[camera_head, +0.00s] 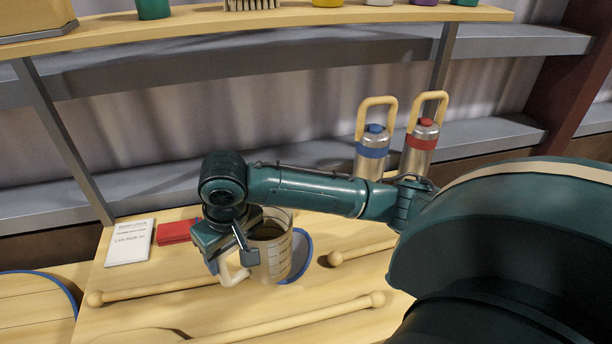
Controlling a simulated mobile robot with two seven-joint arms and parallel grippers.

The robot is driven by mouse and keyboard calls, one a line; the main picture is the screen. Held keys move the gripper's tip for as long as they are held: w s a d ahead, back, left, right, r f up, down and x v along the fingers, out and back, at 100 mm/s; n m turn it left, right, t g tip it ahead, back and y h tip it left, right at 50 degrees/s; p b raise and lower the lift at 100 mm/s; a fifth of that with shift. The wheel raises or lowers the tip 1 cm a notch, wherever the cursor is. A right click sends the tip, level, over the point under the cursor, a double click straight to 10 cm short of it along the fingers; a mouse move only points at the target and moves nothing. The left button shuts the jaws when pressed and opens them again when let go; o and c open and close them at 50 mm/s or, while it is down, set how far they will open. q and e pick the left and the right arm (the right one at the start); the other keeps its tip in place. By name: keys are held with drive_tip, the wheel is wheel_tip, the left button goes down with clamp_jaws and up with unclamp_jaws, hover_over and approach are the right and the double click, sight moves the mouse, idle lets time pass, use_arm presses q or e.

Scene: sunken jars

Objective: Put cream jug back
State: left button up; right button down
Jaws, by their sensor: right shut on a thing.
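A jug (272,258) with a cream handle (234,274) and dark line markings is in the middle of the view, upright or nearly so. My right gripper (236,254) is shut on the jug at its left side, by the handle; the exact grip is partly hidden by the fingers. A round blue-edged disc (301,258) shows behind and right of the jug. I cannot tell whether the jug touches the disc or the table. My left gripper is not in view.
Long wooden sticks with round ends (300,318) lie on the wooden table (205,288). A white card (130,243) and red item (177,231) lie left. A blue-banded bottle (371,152) and red-banded bottle (420,145) stand behind. A shelf (190,24) crosses the top.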

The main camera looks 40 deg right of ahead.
drive_tip(key=w+d+r+n+b, duration=0.1)
drive_tip(key=w+d+n+b, duration=0.3)
drive_tip(key=w+d, duration=0.65)
drive_tip(key=d+f+n, duration=0.2)
drive_tip(key=d+n, duration=0.1)
drive_tip(key=d, duration=1.3)
use_arm(q)
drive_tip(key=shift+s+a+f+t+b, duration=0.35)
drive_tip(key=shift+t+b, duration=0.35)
drive_tip(key=shift+b, duration=0.4)
use_arm(e)
wheel_tip(320, 180, down, 10)
drive_tip(key=shift+w+d+f+y, duration=0.15)
drive_tip(key=shift+d+y, duration=0.25)
drive_tip(key=shift+d, duration=0.05)
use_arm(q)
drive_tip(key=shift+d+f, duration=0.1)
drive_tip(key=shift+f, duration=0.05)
use_arm(e)
drive_tip(key=shift+f, duration=0.15)
